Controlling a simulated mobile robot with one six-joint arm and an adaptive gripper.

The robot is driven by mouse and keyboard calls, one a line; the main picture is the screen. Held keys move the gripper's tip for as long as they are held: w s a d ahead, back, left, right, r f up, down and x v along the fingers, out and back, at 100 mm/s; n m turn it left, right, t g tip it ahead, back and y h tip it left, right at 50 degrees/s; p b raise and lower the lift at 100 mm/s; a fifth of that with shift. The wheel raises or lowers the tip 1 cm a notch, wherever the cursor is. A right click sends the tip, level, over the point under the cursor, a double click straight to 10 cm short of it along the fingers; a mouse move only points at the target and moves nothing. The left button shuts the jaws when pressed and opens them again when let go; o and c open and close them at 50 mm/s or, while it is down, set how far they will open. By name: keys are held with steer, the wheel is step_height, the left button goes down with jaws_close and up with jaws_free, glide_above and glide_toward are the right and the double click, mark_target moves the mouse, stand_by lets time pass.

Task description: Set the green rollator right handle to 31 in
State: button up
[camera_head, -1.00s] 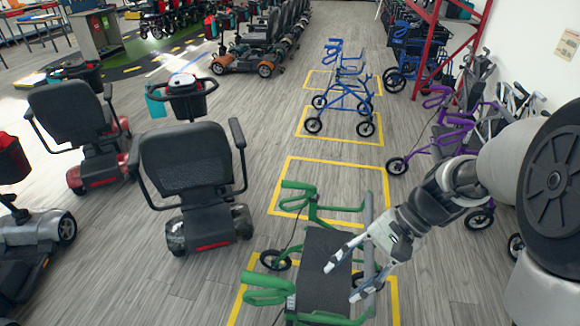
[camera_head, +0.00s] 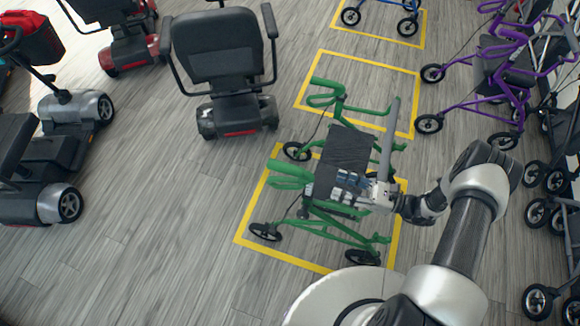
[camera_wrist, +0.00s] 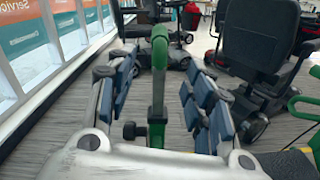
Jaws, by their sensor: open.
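The green rollator (camera_head: 345,225) stands in a yellow floor rectangle in the head view. It has a black seat (camera_head: 347,148) and two green handles on its left side, one farther (camera_head: 325,88) and one nearer (camera_head: 290,172). My gripper (camera_head: 335,188) is open, low over the seat's near side, pointing left at the nearer handle. In the wrist view, a green handle with its upright post (camera_wrist: 158,75) stands between the spread blue-padded fingers of my gripper (camera_wrist: 157,70). A black knob (camera_wrist: 130,130) sits beside the post. I cannot tell any height marks.
A black-seated scooter (camera_head: 222,60) stands beyond the rollator to the upper left. Grey scooters (camera_head: 60,190) stand at left. Purple rollators (camera_head: 490,85) line the right side. The floor at lower left is clear.

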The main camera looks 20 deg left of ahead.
mark_target(290, 170)
steer(key=a, duration=0.5)
steer(key=w+a, duration=0.1)
steer(key=a, duration=1.1)
steer(key=shift+w+a+b, duration=0.15)
steer(key=shift+w+b, duration=0.05)
steer(key=shift+b, duration=0.1)
jaws_close()
